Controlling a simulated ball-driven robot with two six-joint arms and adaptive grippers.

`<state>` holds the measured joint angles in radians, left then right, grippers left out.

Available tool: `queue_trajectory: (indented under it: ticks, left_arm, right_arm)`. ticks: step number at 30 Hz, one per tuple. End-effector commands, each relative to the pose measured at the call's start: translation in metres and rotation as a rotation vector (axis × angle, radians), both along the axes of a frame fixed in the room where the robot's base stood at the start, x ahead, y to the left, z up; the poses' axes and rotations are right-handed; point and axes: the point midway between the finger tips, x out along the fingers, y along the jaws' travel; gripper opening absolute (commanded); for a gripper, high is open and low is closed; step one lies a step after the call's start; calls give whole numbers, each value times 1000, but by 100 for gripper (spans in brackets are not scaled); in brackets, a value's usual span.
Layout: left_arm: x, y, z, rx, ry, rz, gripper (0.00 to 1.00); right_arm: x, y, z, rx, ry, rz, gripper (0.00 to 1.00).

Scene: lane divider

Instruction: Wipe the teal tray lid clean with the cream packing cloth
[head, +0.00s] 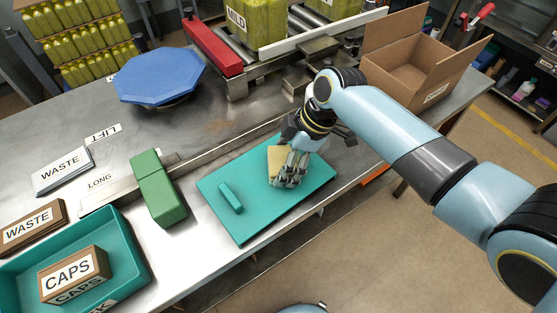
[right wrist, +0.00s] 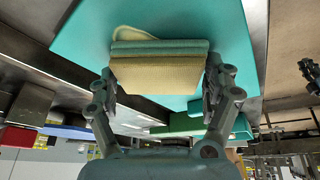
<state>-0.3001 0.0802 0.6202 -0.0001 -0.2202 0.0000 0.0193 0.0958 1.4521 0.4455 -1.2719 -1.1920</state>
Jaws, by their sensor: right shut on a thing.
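The teal tray lid (head: 232,217) lies flat on the metal bench, with a raised teal handle (head: 230,197) on its left part. My right gripper (head: 287,172) is over the lid's right part, shut on the cream packing cloth (head: 274,163). In the right wrist view the folded cloth (right wrist: 160,72) sits between the two fingers of my right gripper (right wrist: 160,80), with the teal lid (right wrist: 215,25) behind it. I cannot tell whether the cloth touches the lid. My left gripper is not in view.
A green block (head: 157,190) stands left of the lid. A teal tray (head: 133,258) holding a CAPS box (head: 73,275) is at the lower left. A blue octagonal plate (head: 160,75), red block (head: 211,47) and open cardboard box (head: 405,65) are at the back. The bench's front edge runs close to the lid.

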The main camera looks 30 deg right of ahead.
Motion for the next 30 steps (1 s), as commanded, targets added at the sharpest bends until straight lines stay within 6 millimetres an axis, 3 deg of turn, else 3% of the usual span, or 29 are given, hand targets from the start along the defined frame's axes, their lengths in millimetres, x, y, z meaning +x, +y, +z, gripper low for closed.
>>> queue_trajectory:
  ticks: [21,30]
  left_arm:
    - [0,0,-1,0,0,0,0]
    - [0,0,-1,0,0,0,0]
  right_arm:
    - [9,-51,-1,-1,-3,0,58]
    - [8,-54,-1,1,0,0,58]
